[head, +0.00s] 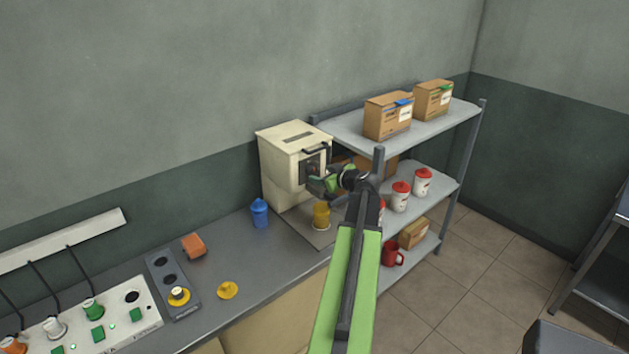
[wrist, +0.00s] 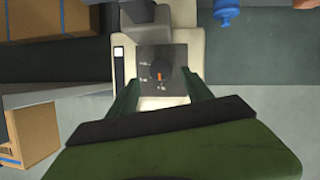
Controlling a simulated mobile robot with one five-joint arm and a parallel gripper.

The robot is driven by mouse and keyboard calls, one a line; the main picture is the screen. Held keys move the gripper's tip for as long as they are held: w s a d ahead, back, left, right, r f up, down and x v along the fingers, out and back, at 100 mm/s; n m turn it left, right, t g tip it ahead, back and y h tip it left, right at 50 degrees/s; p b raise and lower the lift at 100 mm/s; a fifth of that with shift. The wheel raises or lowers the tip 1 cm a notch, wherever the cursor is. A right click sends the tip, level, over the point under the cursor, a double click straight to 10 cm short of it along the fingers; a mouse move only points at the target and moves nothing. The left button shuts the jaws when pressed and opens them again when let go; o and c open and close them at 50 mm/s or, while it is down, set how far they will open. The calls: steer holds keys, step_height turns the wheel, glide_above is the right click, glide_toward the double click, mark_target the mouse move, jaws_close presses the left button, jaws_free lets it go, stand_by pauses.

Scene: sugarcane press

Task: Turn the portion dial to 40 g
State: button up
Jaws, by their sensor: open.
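The cream press machine (head: 285,160) stands at the far end of the counter. Its dark dial plate (wrist: 148,58) faces my gripper in the wrist view. The round black portion dial (wrist: 158,80) carries an orange pointer mark, which points down in that view. Small white marks lie around the dial, too small to read. My gripper (head: 318,183) is open in front of the machine's face, and in the wrist view its green fingers (wrist: 160,88) stand to either side of the dial. I cannot tell whether they touch it. In the head view my gripper hides the dial.
A yellow cup (head: 321,216) stands below my gripper, and a blue bottle (head: 259,213) stands left of the machine. A metal shelf (head: 440,125) with boxes and red-lidded jars is close on the right. The counter (head: 230,255) has free room in front of the bottle.

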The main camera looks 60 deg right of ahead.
mark_target(314, 172)
steer(key=b+x, duration=0.1)
steer(key=x, duration=0.4)
